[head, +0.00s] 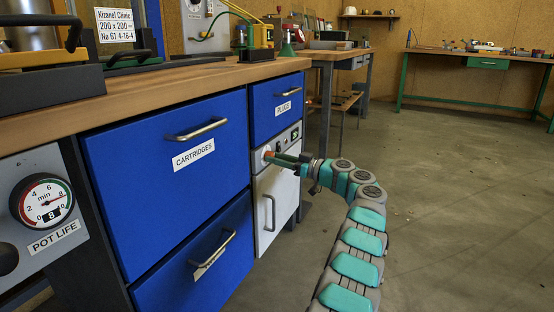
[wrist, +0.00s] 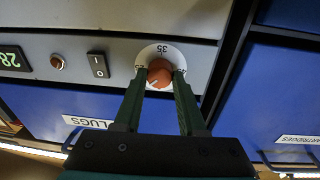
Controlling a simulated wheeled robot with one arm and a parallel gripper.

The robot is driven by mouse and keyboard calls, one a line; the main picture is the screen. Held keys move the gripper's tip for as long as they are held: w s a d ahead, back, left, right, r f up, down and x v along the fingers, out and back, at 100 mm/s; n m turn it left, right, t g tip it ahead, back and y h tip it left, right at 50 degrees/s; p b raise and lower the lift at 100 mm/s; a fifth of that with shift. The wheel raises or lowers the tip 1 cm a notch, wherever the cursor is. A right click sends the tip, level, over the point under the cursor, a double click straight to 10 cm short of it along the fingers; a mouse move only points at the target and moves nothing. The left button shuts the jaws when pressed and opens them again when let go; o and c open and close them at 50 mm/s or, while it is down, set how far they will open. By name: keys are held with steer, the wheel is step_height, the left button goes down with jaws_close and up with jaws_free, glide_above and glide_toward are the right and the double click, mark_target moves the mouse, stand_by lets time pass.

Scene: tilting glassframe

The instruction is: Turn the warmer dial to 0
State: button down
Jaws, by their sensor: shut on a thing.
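The warmer dial is an orange-red knob (wrist: 159,70) on a round white scale plate (wrist: 163,50) in the wrist view. A number that looks like 35 shows at the plate's top edge; the other marks are mostly covered by the fingers. A pale line on the knob points to the lower left in this view. My gripper (wrist: 160,80) is shut on the knob, one finger on each side. In the head view my gripper (head: 284,160) reaches the panel from the right, and a bit of the orange dial (head: 268,154) shows at its tips.
Beside the dial are a black rocker switch (wrist: 98,65), a red-brown lamp (wrist: 57,62) and a green display (wrist: 12,58). A white door with a handle (head: 269,212) is below the panel, and blue drawers (head: 166,170) are to the left. The floor at right is open.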

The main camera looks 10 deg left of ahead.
steer(key=n, duration=1)
steer(key=shift+f+g+y, duration=0.15)
steer(key=shift+g+y, duration=0.15)
steer(key=shift+g, duration=0.1)
steer(key=shift+c, duration=2.4)
jaws_free()
